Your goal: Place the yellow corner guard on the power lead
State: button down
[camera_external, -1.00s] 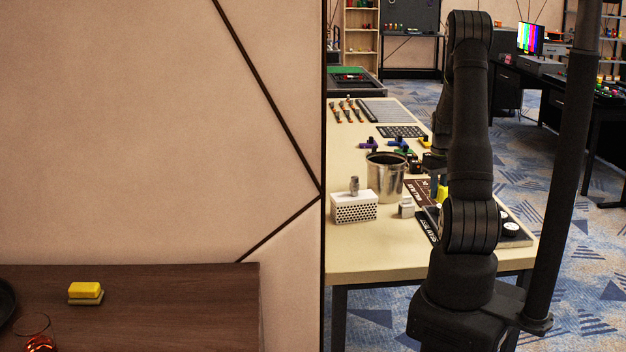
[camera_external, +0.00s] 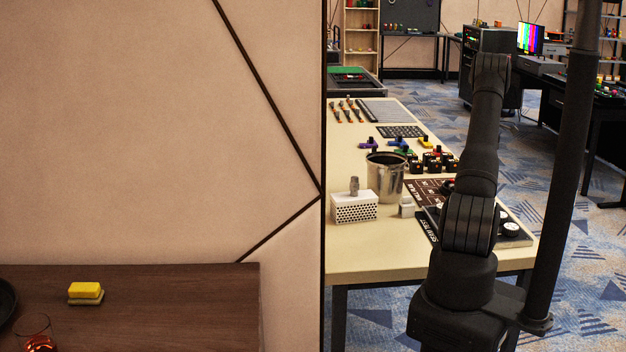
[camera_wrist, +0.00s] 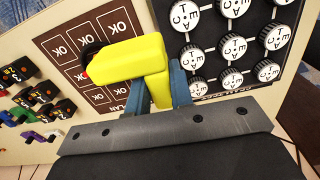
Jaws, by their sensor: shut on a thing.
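The yellow corner guard (camera_wrist: 130,58) is held between the blue fingers of my gripper (camera_wrist: 157,88) in the wrist view. One arm of its bent shape points left, over a brown card (camera_wrist: 62,47) with squares marked OK. Dark shapes show partly behind the guard on this card; I cannot tell what they are. In the external view my gripper and the guard are hidden behind my arm. I cannot make out the power lead in either view.
White round pieces (camera_wrist: 232,50) stand on a black panel right of the card. Several black blocks with knobs (camera_wrist: 48,97) stand at the left. A metal bin (camera_external: 386,180) and a perforated white box (camera_external: 354,208) stand on the pale bench (camera_external: 380,254).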

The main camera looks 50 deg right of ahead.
jog(key=shift+s+d, duration=0.15)
jog(key=shift+d, duration=0.15)
jog(key=shift+w+d+f+n, duration=0.1)
jog(key=shift+w+f+n, duration=0.1)
jog(key=shift+w+n, duration=0.1)
jog(key=shift+w+d+f, duration=0.2)
jog(key=shift+w+f, duration=2.45)
jog(key=shift+w, duration=0.1)
jog(key=shift+w+d+f, duration=0.15)
jog(key=shift+w+f, duration=2.5)
jog(key=shift+w, duration=0.05)
jog(key=shift+f, duration=0.15)
jog(key=c, duration=1.3)
grip_release()
notch_tip(320, 180, up, 12)
jog(key=shift+r, duration=0.2)
